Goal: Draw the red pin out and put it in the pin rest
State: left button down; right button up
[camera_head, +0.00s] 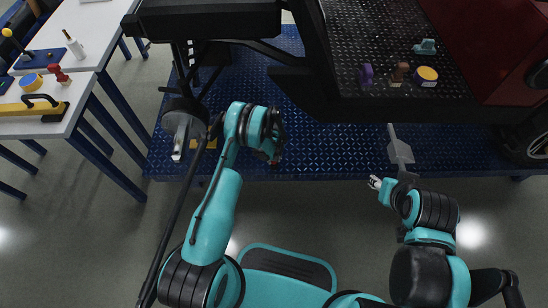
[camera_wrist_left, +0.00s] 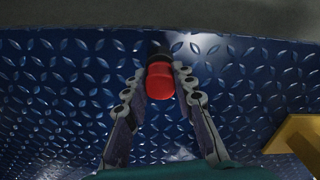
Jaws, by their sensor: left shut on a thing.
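The red pin (camera_wrist_left: 160,84) shows in the left wrist view, with its rounded red head between my left fingertips and a dark collar beyond it. My left gripper (camera_wrist_left: 161,78) is shut on it, with one finger on each side. How far the pin sits in its hole cannot be told. In the head view my left gripper (camera_head: 273,150) is over the near edge of the blue patterned deck (camera_head: 330,160), and the pin is mostly hidden. My right gripper (camera_head: 376,183) is apart from it, in front of the deck; its finger opening is too small to judge. I cannot identify the pin rest for certain.
A yellow block (camera_wrist_left: 296,134) stands on the deck at the right in the left wrist view. In the head view a grey plate (camera_head: 399,151) is near my right gripper. A dark vehicle frame (camera_head: 312,60) overhangs the deck. Tables (camera_head: 75,100) with tools stand at left.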

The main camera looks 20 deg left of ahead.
pick_arm(q)
jog(key=shift+f, duration=0.55)
jog(key=c, duration=1.2)
grip_release()
jog(key=shift+o, duration=0.2)
notch_tip(320, 180, up, 12)
